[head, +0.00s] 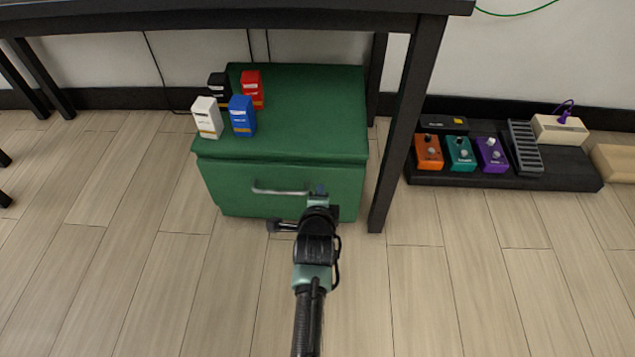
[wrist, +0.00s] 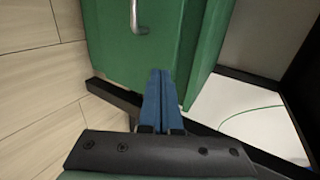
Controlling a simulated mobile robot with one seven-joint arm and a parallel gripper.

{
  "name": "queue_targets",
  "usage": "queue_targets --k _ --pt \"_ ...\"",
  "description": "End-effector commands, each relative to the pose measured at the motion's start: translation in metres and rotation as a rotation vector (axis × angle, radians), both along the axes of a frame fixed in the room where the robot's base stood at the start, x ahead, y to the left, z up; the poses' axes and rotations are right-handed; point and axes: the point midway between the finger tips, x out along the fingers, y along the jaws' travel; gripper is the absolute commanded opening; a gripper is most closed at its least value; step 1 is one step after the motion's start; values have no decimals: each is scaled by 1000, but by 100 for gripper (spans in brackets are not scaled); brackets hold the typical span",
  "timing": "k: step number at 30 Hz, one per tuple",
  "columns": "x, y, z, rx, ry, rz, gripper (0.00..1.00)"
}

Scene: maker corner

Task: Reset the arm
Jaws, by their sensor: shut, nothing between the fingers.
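My arm reaches forward over the floor from the bottom of the head view. My gripper (head: 320,188) is in front of the green drawer cabinet (head: 300,140), just right of its metal handle (head: 280,191). In the wrist view the two blue fingers of my gripper (wrist: 161,72) are together with nothing between them. The cabinet's green front (wrist: 110,40) and its handle (wrist: 138,15) show beyond the fingers. The drawer looks shut. I cannot tell whether the fingertips touch the front.
Black, red, white (head: 208,118) and blue (head: 242,116) boxes stand on the cabinet. A black table (head: 230,20) stands over it, with a leg (head: 402,130) close at right. A pedalboard (head: 505,180) with several pedals lies further right. Floor at left and front is clear.

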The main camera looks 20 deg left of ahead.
Motion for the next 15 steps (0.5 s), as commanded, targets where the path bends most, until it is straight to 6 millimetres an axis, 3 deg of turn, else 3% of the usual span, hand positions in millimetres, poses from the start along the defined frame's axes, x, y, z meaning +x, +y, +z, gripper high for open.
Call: queue_targets --k 1,6,15 --pt "-10 -2 11 -1 3 0 0" --pt "-34 -8 25 -1 3 0 0" --pt "-55 -13 34 0 1 0 0"
